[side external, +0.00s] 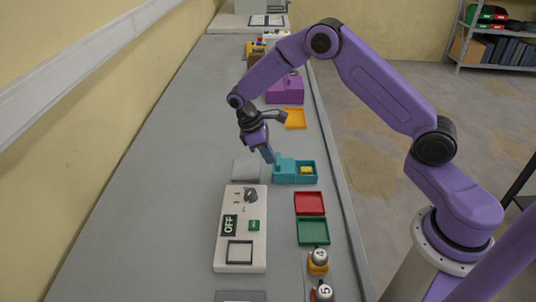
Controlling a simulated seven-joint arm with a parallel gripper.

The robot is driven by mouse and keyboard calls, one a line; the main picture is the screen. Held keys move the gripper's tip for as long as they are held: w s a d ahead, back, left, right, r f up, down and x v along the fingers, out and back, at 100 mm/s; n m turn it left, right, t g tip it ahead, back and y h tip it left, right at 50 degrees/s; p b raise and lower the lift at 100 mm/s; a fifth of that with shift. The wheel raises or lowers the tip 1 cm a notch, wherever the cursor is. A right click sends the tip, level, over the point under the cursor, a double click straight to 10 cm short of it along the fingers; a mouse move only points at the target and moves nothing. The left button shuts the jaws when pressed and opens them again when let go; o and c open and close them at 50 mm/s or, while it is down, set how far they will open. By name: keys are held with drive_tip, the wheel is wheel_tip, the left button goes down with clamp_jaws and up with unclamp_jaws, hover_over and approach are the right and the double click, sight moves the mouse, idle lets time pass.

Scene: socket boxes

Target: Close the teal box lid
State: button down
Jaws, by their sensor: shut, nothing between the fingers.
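The teal box (306,179) sits on the grey table at its right side, in the middle of the side external view. A small yellow block (306,170) lies in its open right part. A teal raised part (284,166) covers the left part of the box; I cannot tell how the lid is hinged or slid. My gripper (270,157) is shut and empty, pointing down just left of the box's raised part. Whether the fingertips touch the box is too small to tell.
A white panel (257,258) marked OFF with a knob lies in front. Red (310,203) and green (313,231) trays and numbered balls (318,256) line the right edge. Behind are an orange tray (295,119) and a purple box (286,92). The table's left side is clear.

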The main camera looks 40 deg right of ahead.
hover_over(294, 169)
drive_tip(key=shift+d, duration=0.1)
idle(0.6)
drive_tip(key=shift+f, duration=0.1)
